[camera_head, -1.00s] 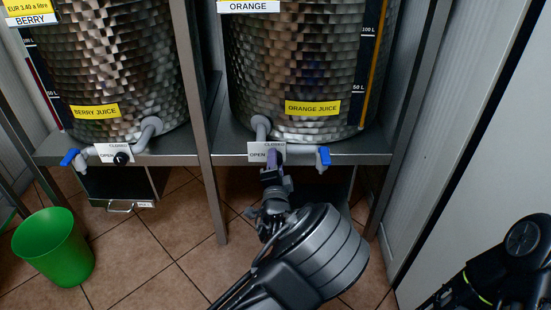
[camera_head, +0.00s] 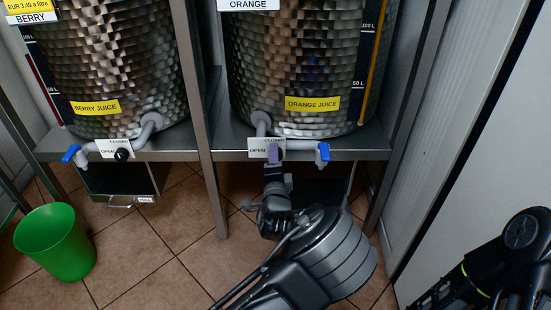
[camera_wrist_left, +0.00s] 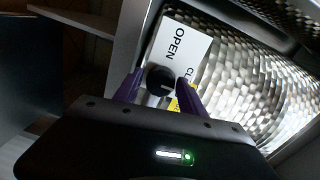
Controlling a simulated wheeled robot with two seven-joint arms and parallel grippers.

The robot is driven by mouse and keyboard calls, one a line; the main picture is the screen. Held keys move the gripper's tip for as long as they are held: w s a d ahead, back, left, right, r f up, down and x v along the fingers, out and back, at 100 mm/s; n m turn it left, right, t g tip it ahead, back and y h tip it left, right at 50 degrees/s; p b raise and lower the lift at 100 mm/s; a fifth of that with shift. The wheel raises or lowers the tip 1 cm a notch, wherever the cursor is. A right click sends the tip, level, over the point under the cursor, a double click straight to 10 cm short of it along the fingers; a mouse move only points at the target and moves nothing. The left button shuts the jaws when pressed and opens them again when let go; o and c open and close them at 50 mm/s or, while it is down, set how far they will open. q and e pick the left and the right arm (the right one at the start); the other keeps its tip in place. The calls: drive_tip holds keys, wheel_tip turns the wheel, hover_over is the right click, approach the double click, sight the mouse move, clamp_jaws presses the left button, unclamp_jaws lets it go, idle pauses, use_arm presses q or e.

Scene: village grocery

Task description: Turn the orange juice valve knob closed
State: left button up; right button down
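The orange juice valve knob is a round black knob, seen in the left wrist view (camera_wrist_left: 160,80) in front of a white OPEN/CLOSED plate (camera_wrist_left: 183,47). The plate also shows in the head view (camera_head: 256,147), where my gripper hides the knob. My left gripper (camera_head: 273,153) is at the knob. Its two purple fingers (camera_wrist_left: 159,84) stand on either side of the knob, very close to it. I cannot tell whether both fingers touch it. The knob's exact pointing direction is unclear. My right arm shows at the lower right of the head view, with its gripper's fingers out of view.
The orange juice tank (camera_head: 300,60) stands on a metal shelf (camera_head: 360,147), with a blue-handled tap (camera_head: 323,152) just right of the plate. The berry juice tank (camera_head: 110,60) and its black knob (camera_head: 122,154) are left of a metal post (camera_head: 199,110). A green bin (camera_head: 55,243) stands on the floor.

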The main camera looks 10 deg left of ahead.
use_arm(q)
drive_tip(key=shift+o, duration=0.9)
drive_tip(key=shift+r, duration=0.1)
drive_tip(key=shift+s, duration=0.1)
drive_tip(key=p+v, duration=0.1)
drive_tip(key=v, duration=0.6)
drive_tip(key=shift+s+d+p, duration=0.15)
drive_tip(key=shift+s+p, duration=0.15)
drive_tip(key=shift+p, duration=0.05)
